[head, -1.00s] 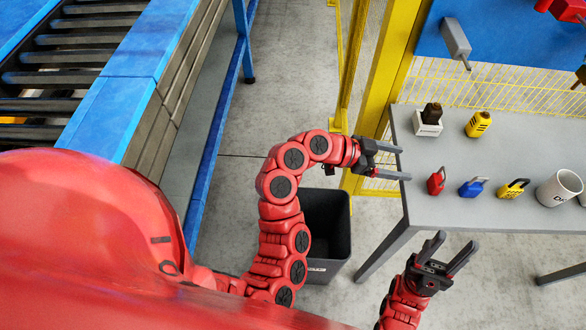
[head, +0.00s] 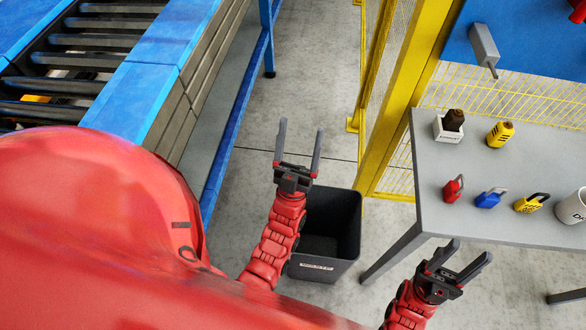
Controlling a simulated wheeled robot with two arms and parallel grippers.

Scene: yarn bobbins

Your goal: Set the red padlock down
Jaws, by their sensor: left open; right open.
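The red padlock (head: 453,189) stands on the grey table (head: 440,160), at the left end of a row of padlocks. Its shackle points up. My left gripper (head: 299,142) is open and empty, left of the table and apart from it, beside the dark bin. My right gripper (head: 466,259) is open and empty, in front of the table's near edge and below the padlocks in the picture. Neither gripper touches the red padlock.
A blue padlock (head: 490,198), a yellow padlock (head: 531,203) and a white mug (head: 572,206) stand right of it. Behind are a white box (head: 446,134) and a yellow object (head: 499,134). A dark bin (head: 345,268) stands on the floor. A yellow post (head: 412,95) rises beside the table.

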